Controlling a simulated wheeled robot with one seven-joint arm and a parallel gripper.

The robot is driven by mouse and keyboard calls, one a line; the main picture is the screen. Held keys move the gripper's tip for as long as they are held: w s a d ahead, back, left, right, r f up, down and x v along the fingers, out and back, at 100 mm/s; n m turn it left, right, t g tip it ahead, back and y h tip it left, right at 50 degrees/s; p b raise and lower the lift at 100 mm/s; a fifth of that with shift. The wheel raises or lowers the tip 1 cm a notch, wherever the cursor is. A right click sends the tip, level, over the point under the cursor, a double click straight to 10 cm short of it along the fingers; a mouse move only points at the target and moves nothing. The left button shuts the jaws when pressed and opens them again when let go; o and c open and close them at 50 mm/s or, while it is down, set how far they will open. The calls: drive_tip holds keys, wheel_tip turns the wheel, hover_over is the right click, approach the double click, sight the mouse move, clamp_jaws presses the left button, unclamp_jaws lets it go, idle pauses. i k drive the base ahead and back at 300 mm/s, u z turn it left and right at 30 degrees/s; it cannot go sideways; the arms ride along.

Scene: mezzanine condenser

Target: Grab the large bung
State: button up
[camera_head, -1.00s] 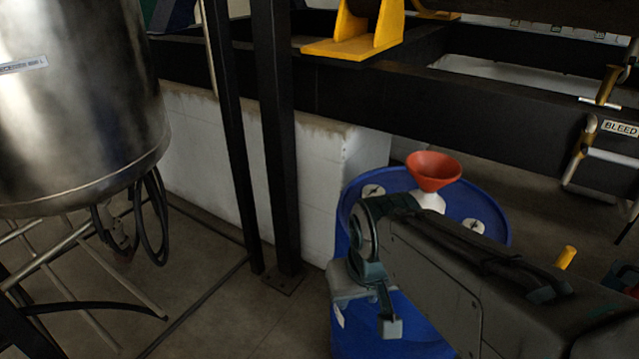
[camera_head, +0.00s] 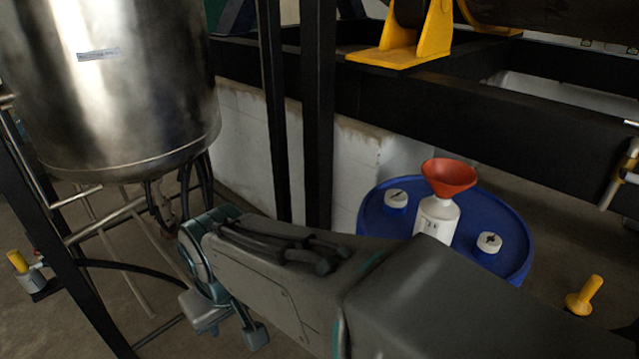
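A blue drum (camera_head: 374,222) stands right of centre, its lid partly hidden by my arm. Two round white bungs are on the lid: one at the back left (camera_head: 396,198) and one at the front right (camera_head: 489,242). They look close in size, and I cannot tell which is the large one. A white bottle (camera_head: 436,222) with an orange-red funnel (camera_head: 449,177) in its neck stands on the lid between them. My gripper (camera_head: 229,325) hangs at the lower left, pointing down, well left of the drum. Its fingers look apart, with nothing visible between them.
A steel tank (camera_head: 130,100) hangs at the left, with hoses and pipes below. Black posts (camera_head: 318,120) and a low white wall (camera_head: 345,165) stand behind. Black beams run behind the drum. Yellow handles show at the right (camera_head: 585,296) and far left (camera_head: 18,262).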

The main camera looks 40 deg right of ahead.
sight(396, 200)
drive_tip(key=i, duration=1.3)
drive_tip(key=z, duration=3.2)
drive_tip(key=i, duration=0.5)
drive_tip(key=z, duration=0.05)
